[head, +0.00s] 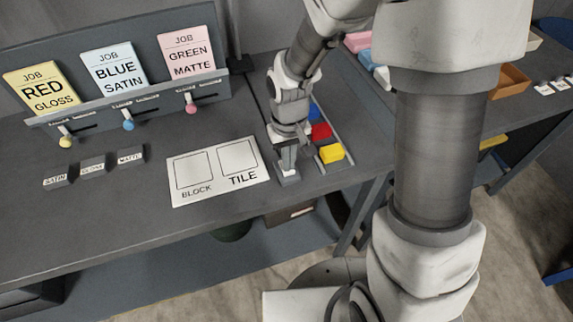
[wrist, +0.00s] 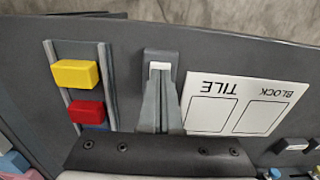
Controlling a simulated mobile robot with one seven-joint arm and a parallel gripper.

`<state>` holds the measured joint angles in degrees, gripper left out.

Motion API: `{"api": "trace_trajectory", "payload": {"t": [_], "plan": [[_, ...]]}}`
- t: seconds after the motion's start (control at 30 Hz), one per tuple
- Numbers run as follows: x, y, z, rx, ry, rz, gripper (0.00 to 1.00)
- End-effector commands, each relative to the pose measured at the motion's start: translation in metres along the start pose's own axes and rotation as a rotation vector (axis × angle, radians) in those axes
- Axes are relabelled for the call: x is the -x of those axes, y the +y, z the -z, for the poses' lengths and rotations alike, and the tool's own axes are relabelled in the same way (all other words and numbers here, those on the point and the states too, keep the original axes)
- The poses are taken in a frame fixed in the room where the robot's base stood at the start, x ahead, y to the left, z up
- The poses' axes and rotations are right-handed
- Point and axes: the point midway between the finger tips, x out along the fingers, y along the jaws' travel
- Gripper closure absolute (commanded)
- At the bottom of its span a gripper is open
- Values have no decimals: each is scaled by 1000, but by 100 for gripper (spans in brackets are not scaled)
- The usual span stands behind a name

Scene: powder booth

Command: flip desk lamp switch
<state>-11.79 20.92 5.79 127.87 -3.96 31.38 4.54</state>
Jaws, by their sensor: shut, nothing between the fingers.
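A dark grey switch base with a white rocker (wrist: 160,67) lies on the bench in the wrist view. In the head view the dark base (head: 289,180) shows beneath my fingers, and its rocker is mostly hidden. My gripper (head: 286,167) points down at it, shut and empty. In the wrist view my closed fingers (wrist: 160,84) reach to the near edge of the white rocker; I cannot tell whether they touch it. No lamp head or shade is clearly in view.
A white BLOCK/TILE card (head: 218,171) lies left of the switch. A rail rack with yellow (head: 332,152), red (head: 321,131) and blue blocks stands on the right. Job cards (head: 112,70) with sliders stand behind. Small labelled blocks (head: 93,166) sit at left. The bench's front edge is close.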

Motion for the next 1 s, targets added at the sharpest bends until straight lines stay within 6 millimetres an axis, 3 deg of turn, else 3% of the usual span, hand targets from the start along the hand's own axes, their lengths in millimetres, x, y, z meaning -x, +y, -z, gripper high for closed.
{"api": "trace_trajectory", "payload": {"t": [0.6, 1.0], "plan": [[-10, 0, 0, 0, 0, 0, 100], [13, 0, 0, 0, 2, 0, 100]]}}
